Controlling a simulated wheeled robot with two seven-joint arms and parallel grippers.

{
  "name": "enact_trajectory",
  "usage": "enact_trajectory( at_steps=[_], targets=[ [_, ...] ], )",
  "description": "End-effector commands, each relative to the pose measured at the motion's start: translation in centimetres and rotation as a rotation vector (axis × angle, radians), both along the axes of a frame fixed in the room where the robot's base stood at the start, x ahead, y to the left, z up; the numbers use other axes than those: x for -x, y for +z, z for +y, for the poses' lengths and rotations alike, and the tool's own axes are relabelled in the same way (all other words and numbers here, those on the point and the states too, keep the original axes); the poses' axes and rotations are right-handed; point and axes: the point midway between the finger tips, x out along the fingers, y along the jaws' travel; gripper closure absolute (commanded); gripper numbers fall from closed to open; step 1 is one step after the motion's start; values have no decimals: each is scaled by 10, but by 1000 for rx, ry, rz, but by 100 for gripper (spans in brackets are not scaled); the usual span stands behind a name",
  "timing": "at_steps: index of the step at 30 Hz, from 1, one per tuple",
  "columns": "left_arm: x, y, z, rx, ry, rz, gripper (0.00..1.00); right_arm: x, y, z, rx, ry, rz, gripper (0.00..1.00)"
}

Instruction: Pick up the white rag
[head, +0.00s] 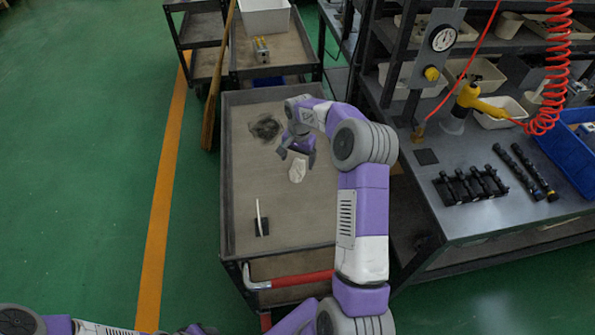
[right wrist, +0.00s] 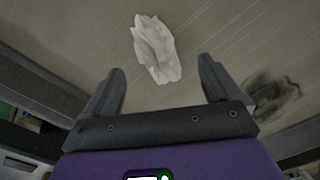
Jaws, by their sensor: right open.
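The white rag (head: 297,171) lies crumpled on the top of the grey cart (head: 240,180), near its middle. It also shows in the right wrist view (right wrist: 156,48), beyond and between my fingertips. My right gripper (head: 296,155) is open and empty over the cart, just behind the rag in the head view. In the right wrist view the two fingers (right wrist: 160,80) stand apart with nothing between them, and the rag does not appear to touch them. My left gripper is not in view; only part of my left arm shows at the bottom left.
A dark crumpled cloth or stain (head: 266,128) lies on the cart behind the rag. A small black item with a white stick (head: 261,222) lies near the front. A workbench (head: 470,215) with tools stands at the right. The green floor at left is clear.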

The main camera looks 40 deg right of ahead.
Motion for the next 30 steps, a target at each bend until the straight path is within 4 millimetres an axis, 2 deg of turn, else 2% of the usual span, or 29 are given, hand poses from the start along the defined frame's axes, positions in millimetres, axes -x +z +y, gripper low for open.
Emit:
enact_trajectory(
  at_steps=[1, 3, 6, 13, 25, 30],
  targets=[
    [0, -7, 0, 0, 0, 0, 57, 3, -12, 1, -1, -1, 4, 9],
    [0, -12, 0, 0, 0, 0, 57, 4, -24, 3, -1, -1, 4, 9],
    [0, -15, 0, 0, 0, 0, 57, 3, -35, 3, -1, 0, 3, 9],
    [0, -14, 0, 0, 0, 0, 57, 3, -36, 2, 1, -1, 2, 9],
    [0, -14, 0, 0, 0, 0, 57, 3, -35, 2, 0, -1, 1, 69],
    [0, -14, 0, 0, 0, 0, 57, 3, -35, 2, 0, 0, 1, 69]
  ],
)
